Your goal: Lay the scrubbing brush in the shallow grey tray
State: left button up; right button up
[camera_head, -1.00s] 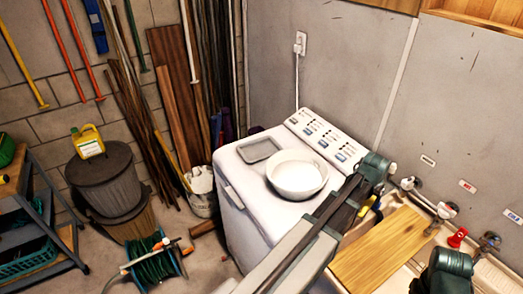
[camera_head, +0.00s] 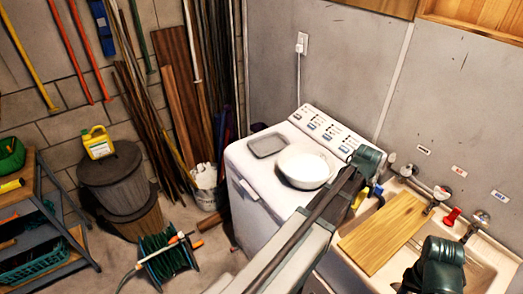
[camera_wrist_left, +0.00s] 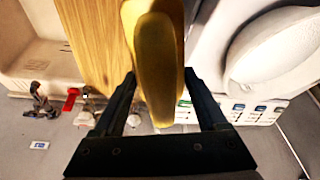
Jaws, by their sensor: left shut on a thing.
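The shallow grey tray (camera_head: 268,145) lies on top of the white washing machine, at its left rear, and looks empty. My left gripper (camera_wrist_left: 158,85) is shut on a long yellow piece, which I take to be the scrubbing brush (camera_wrist_left: 158,55). In the wrist view it sits between the two dark fingers; its bristles do not show. In the head view my left arm hides most of the gripper, and a bit of yellow (camera_head: 361,197) shows beside the wrist, right of the machine. The brush is apart from the tray. Of my right arm only a dark green part shows.
A white basin (camera_head: 305,168) stands on the washing machine (camera_head: 252,180), right of the tray. A wooden board (camera_head: 385,232) lies across the sink (camera_head: 487,262) at the right, with taps behind it. A green hose reel (camera_head: 165,258) stands on the floor at the left.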

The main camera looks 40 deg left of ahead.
aim_at(269, 146)
jog(key=k+j, duration=0.25)
jog(key=j, duration=0.15)
jog(key=k+j+z, duration=0.1)
jog(key=k+j, duration=0.2)
jog(key=j, duration=0.15)
jog(key=j+z, duration=0.1)
jog(key=j, duration=1.35)
jog(key=i+l, duration=0.35)
jog(key=i, duration=0.15)
